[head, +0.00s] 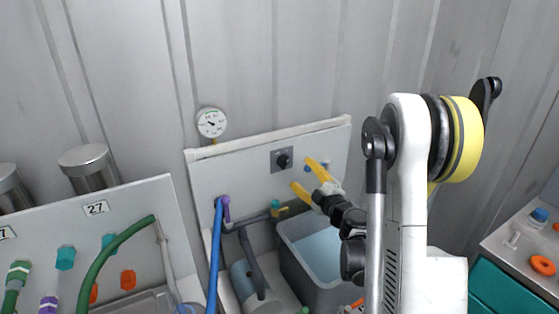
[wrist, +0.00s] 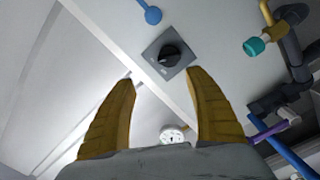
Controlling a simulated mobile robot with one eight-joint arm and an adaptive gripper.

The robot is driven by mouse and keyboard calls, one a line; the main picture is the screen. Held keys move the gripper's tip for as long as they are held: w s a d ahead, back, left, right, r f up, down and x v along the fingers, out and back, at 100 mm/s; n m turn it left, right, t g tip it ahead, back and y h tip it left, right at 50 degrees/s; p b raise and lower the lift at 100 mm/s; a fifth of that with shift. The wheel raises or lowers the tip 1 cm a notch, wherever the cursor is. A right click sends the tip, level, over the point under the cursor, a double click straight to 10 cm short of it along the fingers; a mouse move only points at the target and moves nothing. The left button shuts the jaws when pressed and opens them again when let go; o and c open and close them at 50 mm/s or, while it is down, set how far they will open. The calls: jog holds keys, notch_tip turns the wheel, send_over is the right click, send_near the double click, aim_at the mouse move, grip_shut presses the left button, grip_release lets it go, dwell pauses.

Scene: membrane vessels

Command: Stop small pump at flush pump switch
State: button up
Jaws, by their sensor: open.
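The flush pump switch is a black rotary knob (head: 283,160) on a dark grey square plate, mounted on the pale panel. In the wrist view the knob (wrist: 169,56) sits just beyond the fingertips, between their lines; small marks on its plate are too small to read. My gripper (head: 303,174) has yellow fingers, spread apart and empty, just right of and below the knob in the head view. In the wrist view the gripper (wrist: 162,74) is open with nothing between its fingers; it looks apart from the knob. A grey-blue cylinder (head: 244,284) low behind the pipes may be the pump.
A round gauge (head: 211,122) stands above the panel's top edge. A blue round-headed part (wrist: 152,14) and a teal-handled valve (wrist: 254,46) are near the switch. A grey water tub (head: 300,262) stands below. A blue hose (head: 214,255) and grey pipes run at left.

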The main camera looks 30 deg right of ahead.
aim_at(286, 164)
jog(key=shift+n+y, duration=0.3)
jog(key=shift+n, duration=0.1)
jog(key=w, duration=0.3)
jog(key=w+f+b, duration=0.1)
jog(key=w, duration=0.3)
jog(key=w+b, duration=0.1)
jog(key=w, duration=0.2)
jog(key=shift+w+a+f, duration=0.3)
jog(key=shift+f, duration=0.1)
jog(key=c, duration=1.2)
